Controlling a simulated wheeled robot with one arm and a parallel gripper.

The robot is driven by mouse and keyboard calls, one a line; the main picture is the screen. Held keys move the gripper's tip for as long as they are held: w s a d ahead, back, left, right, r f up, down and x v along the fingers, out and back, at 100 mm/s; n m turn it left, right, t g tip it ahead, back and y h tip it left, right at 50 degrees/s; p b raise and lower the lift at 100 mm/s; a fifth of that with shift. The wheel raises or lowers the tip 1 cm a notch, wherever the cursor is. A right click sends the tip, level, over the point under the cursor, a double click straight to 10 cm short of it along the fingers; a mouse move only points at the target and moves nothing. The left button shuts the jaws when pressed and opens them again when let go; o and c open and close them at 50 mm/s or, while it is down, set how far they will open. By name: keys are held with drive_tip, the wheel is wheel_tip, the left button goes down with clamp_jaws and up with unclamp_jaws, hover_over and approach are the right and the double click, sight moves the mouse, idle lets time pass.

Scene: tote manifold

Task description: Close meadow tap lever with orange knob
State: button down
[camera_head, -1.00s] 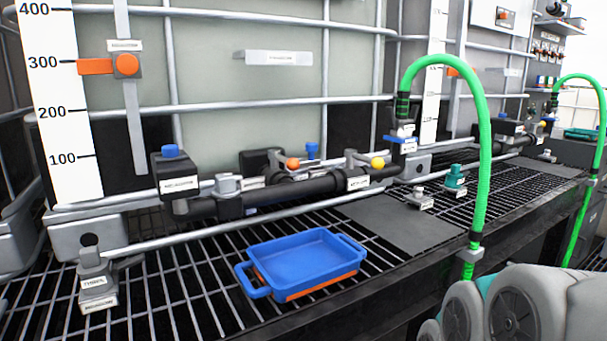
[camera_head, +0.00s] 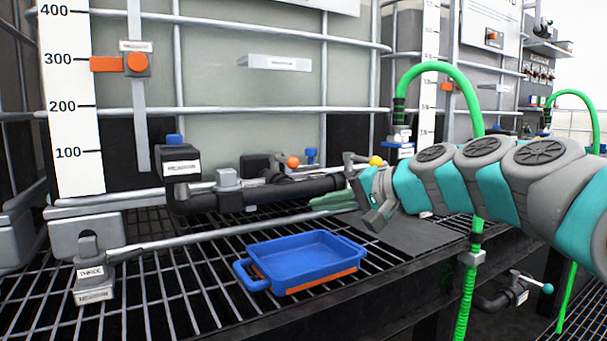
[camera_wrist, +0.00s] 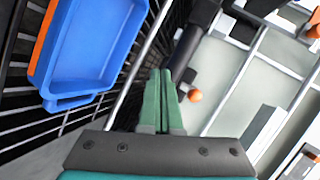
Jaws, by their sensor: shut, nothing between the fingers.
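The orange knob (camera_head: 293,162) is on the end of a grey tap lever above the black pipe (camera_head: 290,190), right of the block with the blue cap. In the wrist view the orange knob (camera_wrist: 195,96) is just right of my fingertips. My gripper (camera_head: 314,202) reaches in from the right with its green fingers in front of the black pipe, below and right of the knob. The fingers are together and empty in the wrist view (camera_wrist: 161,73), apart from the knob. Part of the lever is hard to make out.
A blue tray (camera_head: 300,260) with an orange underside sits on the grating below the pipe. A yellow knob (camera_head: 376,161) stands just behind my wrist. A grey rail (camera_head: 200,236) runs in front of the pipe. A green hose (camera_head: 478,110) arches behind my arm.

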sight(283, 160)
drive_tip(key=w+d+r+m+t+y+b, duration=0.1)
drive_tip(key=w+d+r+m+t+y, duration=0.2)
drive_tip(key=w+d+r, duration=0.4)
drive_tip(key=shift+t+h, duration=0.3)
drive_tip(key=shift+h, duration=0.4)
drive_tip(key=x, duration=1.1)
drive_tip(key=shift+a+r, duration=0.2)
drive_tip(key=shift+r, duration=0.1)
drive_tip(key=shift+s+a, duration=0.65)
drive_tip(key=shift+a, duration=0.05)
drive_tip(key=shift+s+a+f, duration=0.35)
drive_tip(key=shift+s+a, duration=0.2)
drive_tip(key=shift+a, duration=0.3)
drive_tip(key=shift+s+r, duration=0.1)
drive_tip(key=shift+s+a, duration=0.1)
drive_tip(key=shift+a, duration=0.05)
drive_tip(key=shift+t+h, duration=0.5)
drive_tip(key=shift+s+a+m, duration=0.1)
drive_tip(key=shift+a+m, duration=0.05)
drive_tip(key=shift+m, duration=0.15)
